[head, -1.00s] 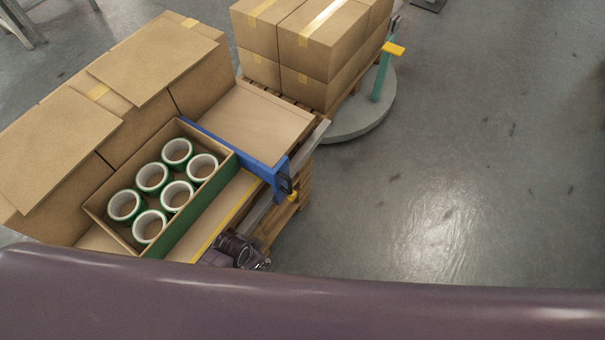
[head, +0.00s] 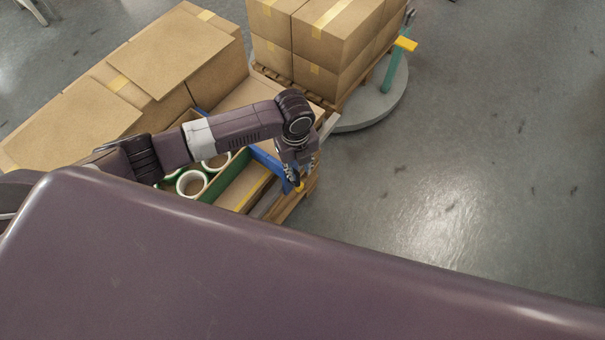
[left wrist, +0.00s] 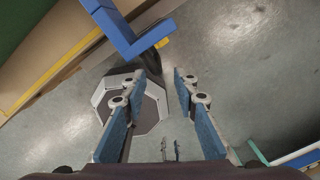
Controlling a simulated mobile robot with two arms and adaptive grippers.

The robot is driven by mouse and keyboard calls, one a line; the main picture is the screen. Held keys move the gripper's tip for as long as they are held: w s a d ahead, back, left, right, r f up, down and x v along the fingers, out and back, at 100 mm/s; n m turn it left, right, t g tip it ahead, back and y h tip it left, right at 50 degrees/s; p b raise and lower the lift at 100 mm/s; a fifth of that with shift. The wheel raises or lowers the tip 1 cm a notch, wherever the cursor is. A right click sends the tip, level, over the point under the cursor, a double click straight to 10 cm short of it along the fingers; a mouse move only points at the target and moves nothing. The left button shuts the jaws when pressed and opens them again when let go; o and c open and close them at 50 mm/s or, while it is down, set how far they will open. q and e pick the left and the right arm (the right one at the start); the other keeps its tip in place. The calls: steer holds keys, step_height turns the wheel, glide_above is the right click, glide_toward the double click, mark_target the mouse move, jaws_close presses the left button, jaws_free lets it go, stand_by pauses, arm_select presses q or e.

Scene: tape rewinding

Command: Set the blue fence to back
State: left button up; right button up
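The blue fence (head: 265,159) crosses the worktop beside the box of tape rolls in the head view; my left arm hides its middle. Its bent blue end also shows at the top of the left wrist view (left wrist: 131,38), with a dark part below it. My left gripper (head: 296,178) is over the fence's near right end. In the left wrist view my gripper's two blue-padded fingers (left wrist: 166,76) are apart with nothing between them. The fence end lies just beyond the left fingertip; I cannot tell if they touch. My right gripper is not in view.
Large cartons (head: 160,55) stand at the left. Stacked boxes (head: 335,45) and a green post (head: 393,72) stand behind. The floor on the right is clear.

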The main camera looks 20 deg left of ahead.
arm_select(q)
steer(key=shift+w+a+r+m, duration=0.1)
steer(key=shift+a+r+m, duration=0.2)
steer(key=shift+r+m, duration=0.1)
steer(key=shift+d+f, duration=0.1)
steer(key=shift+f, duration=3.85)
steer(key=shift+c, duration=0.3)
jaws_close()
